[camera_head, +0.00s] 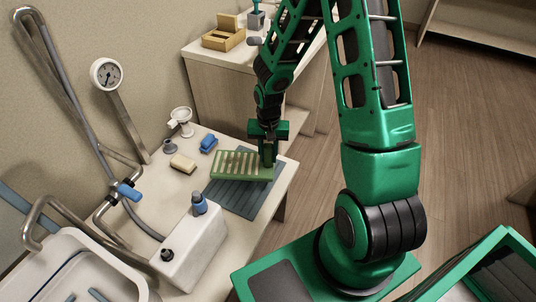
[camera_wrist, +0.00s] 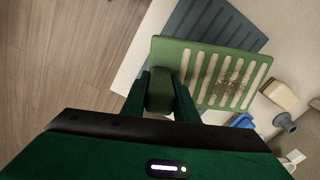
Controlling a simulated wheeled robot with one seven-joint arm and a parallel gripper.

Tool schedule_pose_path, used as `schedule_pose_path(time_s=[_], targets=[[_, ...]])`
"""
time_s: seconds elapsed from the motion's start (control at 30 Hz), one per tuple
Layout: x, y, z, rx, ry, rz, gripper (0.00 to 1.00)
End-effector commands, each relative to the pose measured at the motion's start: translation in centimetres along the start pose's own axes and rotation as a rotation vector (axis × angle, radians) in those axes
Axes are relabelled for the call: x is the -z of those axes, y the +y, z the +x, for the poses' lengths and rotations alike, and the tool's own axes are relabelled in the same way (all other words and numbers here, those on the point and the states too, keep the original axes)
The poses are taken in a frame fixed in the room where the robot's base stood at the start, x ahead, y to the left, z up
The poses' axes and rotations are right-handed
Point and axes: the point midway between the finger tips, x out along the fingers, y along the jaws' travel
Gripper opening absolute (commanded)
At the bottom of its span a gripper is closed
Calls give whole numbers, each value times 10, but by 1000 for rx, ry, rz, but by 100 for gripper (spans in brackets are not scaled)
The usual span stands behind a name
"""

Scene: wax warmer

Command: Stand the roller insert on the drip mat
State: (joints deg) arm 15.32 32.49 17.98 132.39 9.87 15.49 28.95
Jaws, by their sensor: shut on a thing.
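The green slotted roller insert (camera_head: 228,174) is in my gripper (camera_head: 268,152), over the far part of the blue-grey ribbed drip mat (camera_head: 236,200). My gripper points down and is shut on the insert's right end. In the wrist view the fingers (camera_wrist: 161,96) pinch a green tab at one end of the insert (camera_wrist: 208,62), which has long slots and brownish stains. The insert's broad slotted face lies roughly flat. Part of the mat (camera_wrist: 217,22) shows beyond it. I cannot tell whether the insert touches the mat.
A cream block (camera_head: 183,163), a blue brush-like item (camera_head: 208,144) and a white stand (camera_head: 181,120) sit behind the mat. A white box with a blue-topped knob (camera_head: 196,240) stands at front left, near a sink (camera_head: 70,262). The mat's near part is clear.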

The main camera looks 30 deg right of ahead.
Motion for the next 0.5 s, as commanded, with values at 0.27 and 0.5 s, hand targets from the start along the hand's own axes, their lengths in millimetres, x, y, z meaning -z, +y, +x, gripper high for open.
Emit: schedule_pose_path(time_s=[0.27,0.5], targets=[[-1,0,12,0,-1,-1,0],[-1,0,33,0,-2,-2,0]])
